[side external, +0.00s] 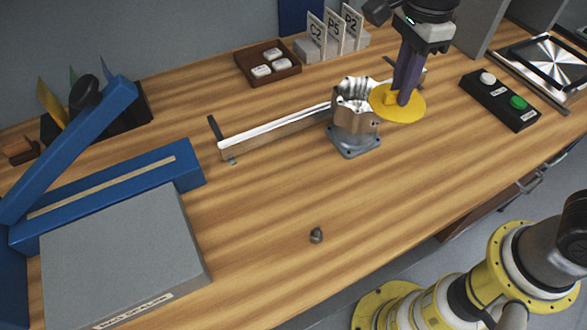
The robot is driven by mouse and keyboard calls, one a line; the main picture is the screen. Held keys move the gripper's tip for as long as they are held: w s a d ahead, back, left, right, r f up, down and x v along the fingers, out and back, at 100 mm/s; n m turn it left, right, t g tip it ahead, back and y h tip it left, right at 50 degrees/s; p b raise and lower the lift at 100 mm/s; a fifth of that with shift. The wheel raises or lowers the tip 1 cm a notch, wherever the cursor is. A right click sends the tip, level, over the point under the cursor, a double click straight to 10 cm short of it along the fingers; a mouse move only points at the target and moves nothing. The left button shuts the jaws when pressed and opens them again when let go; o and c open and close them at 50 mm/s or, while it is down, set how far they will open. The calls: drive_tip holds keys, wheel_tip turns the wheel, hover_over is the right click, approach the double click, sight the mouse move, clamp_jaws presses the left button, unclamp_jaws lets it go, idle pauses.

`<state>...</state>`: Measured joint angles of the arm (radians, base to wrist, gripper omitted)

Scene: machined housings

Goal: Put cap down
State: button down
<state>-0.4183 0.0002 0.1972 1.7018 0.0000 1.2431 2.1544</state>
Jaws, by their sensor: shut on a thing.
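A round yellow cap (417,109) hangs from my gripper (399,99) in the side external view. My gripper points down from the upper right and its jaws are shut on the raised middle of the cap. The cap is just right of the top of a machined metal housing (344,127) and overlaps its right edge in the picture. I cannot tell whether the two touch. The housing stands upright on a grey square base (354,146), with its top open and its bore partly visible. The surface under the cap is hidden.
A metal rail (270,129) lies left of the housing. A control box (500,100) with white and green buttons is at right. A brown tray (268,64) and label cards (332,30) stand behind. A small grey part (316,236) lies in front, with bare wood around it.

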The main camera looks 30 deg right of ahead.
drive_tip(key=s+a+f+n, duration=0.2)
drive_tip(key=s+a+f, duration=0.2)
drive_tip(key=a+f, duration=0.25)
drive_tip(key=w+a+f, duration=0.6)
drive_tip(key=w, duration=0.1)
drive_tip(key=w+a+f, duration=0.2)
drive_tip(key=w+a, duration=0.1)
drive_tip(key=shift+w+f, duration=0.35)
drive_tip(key=shift+f, duration=0.05)
drive_tip(key=shift+w+a+f, duration=0.2)
drive_tip(key=shift+w+f, duration=0.05)
drive_tip(key=shift+f, duration=1.65)
drive_tip(key=shift+f, duration=0.1)
drive_tip(key=c, duration=0.9)
unclamp_jaws()
